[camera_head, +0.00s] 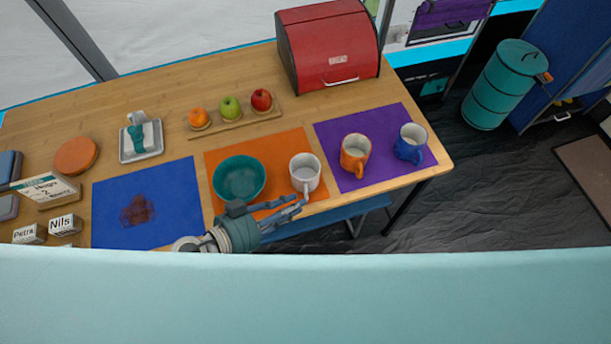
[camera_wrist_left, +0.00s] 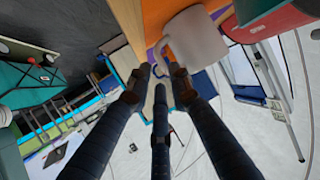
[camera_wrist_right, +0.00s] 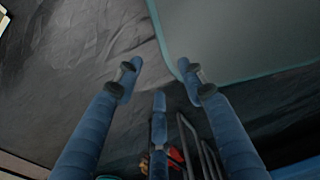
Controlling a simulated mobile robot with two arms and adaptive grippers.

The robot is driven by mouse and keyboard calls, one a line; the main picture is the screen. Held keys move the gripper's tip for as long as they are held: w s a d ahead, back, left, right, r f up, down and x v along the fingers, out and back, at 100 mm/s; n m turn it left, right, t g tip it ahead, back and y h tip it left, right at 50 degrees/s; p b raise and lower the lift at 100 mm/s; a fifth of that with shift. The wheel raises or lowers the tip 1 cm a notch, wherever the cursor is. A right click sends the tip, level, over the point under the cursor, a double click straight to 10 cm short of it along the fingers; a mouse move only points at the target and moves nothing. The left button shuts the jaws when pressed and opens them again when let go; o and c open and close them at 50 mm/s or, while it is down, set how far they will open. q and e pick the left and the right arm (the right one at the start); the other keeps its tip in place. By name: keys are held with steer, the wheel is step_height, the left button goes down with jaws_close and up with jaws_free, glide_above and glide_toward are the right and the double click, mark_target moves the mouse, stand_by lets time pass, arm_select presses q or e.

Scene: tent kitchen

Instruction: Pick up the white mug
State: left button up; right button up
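The white mug (camera_head: 305,173) stands upright on the orange mat (camera_head: 285,143), right of the teal bowl (camera_head: 239,180). Its handle points toward the table's front edge. My left gripper (camera_head: 300,206) is at the handle, at the front of the mat. In the left wrist view the mug (camera_wrist_left: 196,40) is just beyond the fingertips (camera_wrist_left: 160,74). The fingers are apart, with the handle's end near the gap between them; I cannot tell whether they touch it. My right gripper (camera_wrist_right: 162,78) is open and empty; it shows only in the right wrist view.
An orange mug (camera_head: 354,158) and a blue mug (camera_head: 409,144) stand on the purple mat (camera_head: 330,135) at the right. A fruit board (camera_head: 232,122) and a red bread box (camera_head: 330,50) are farther back. The blue mat (camera_head: 165,185) is left of the bowl.

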arm_select(q)
steer(key=x, duration=0.4)
steer(key=shift+a, duration=0.15)
jaws_close()
steer(key=shift+r, duration=0.2)
arm_select(e)
steer(key=shift+w+d, duration=0.25)
steer(key=shift+w, duration=0.25)
arm_select(q)
steer(key=shift+r+p, duration=0.75)
steer(key=shift+r, duration=0.05)
step_height(320, 180, up, 18)
steer(key=p, duration=1)
arm_select(e)
step_height(320, 180, up, 12)
steer(key=shift+d+f, duration=0.2)
